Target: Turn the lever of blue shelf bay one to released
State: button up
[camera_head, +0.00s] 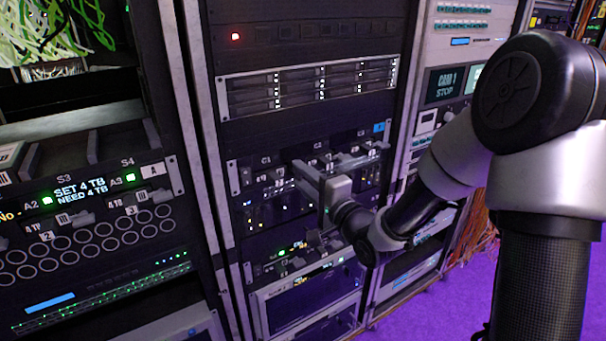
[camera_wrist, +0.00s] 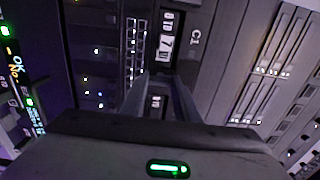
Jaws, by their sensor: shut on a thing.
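The blue shelf (camera_head: 233,178) is the dark rack unit with a blue tag (camera_head: 379,127) at its upper right and bays marked C1, C2 and C3. Bay one's C1 label (camera_head: 266,160) is at its left end. It also shows sideways in the wrist view (camera_wrist: 195,38). My gripper (camera_head: 300,168) reaches the shelf front from the right, close to bay one. In the wrist view my gripper's fingers (camera_wrist: 160,82) are closed beside the C1 label, on what seems to be the lever of bay one. The fingers hide most of that lever, so its angle cannot be told.
A drive unit (camera_head: 310,85) sits above the shelf, and a lower unit (camera_head: 300,255) with green lights is below. A left rack (camera_head: 90,210) shows a display reading "SET 4 TB, NEED 4 TB". Purple floor (camera_head: 440,310) is clear at lower right.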

dwell(0.4)
jog(key=o, duration=1)
jog(key=shift+o, duration=0.2)
